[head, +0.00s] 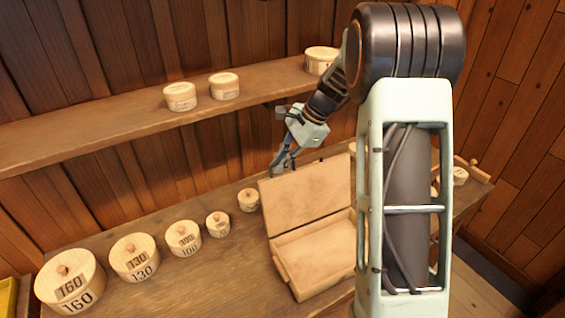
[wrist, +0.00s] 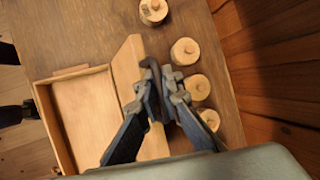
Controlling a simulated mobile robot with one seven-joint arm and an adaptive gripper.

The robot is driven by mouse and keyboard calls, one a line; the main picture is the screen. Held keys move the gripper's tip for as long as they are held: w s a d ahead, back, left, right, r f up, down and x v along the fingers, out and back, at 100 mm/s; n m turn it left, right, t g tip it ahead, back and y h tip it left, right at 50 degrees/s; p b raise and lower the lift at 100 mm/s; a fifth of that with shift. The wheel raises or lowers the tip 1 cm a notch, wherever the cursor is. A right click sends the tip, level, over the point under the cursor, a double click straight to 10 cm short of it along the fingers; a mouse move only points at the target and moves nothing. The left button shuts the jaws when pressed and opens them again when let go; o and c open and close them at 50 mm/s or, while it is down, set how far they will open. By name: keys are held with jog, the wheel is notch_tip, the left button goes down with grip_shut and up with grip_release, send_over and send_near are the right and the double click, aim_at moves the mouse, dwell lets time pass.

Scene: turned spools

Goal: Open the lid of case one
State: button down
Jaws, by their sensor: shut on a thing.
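The wooden case (head: 318,258) stands on the bench with its lid (head: 303,198) raised, leaning up at the back. Its pale inside looks empty, though my arm hides its right end. My gripper (head: 281,168) is at the top edge of the lid, behind it. In the wrist view my gripper (wrist: 157,72) is shut on the lid's edge, and the lid (wrist: 127,66) stands up beside the open case (wrist: 85,108). No number on the case can be read.
Round lidded wooden boxes stand in a row left of the case, the largest marked 160 (head: 70,282), then 130 (head: 134,257). A shelf (head: 110,130) above the bench holds more round boxes. A plank wall closes the back. Bare bench lies in front of the row.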

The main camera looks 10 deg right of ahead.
jog(key=shift+w, duration=0.1)
dwell(0.3)
jog(key=c, duration=2.1)
grip_release()
jog(key=v, duration=1.2)
jog(key=shift+w+r, duration=0.1)
jog(key=shift+w, duration=0.05)
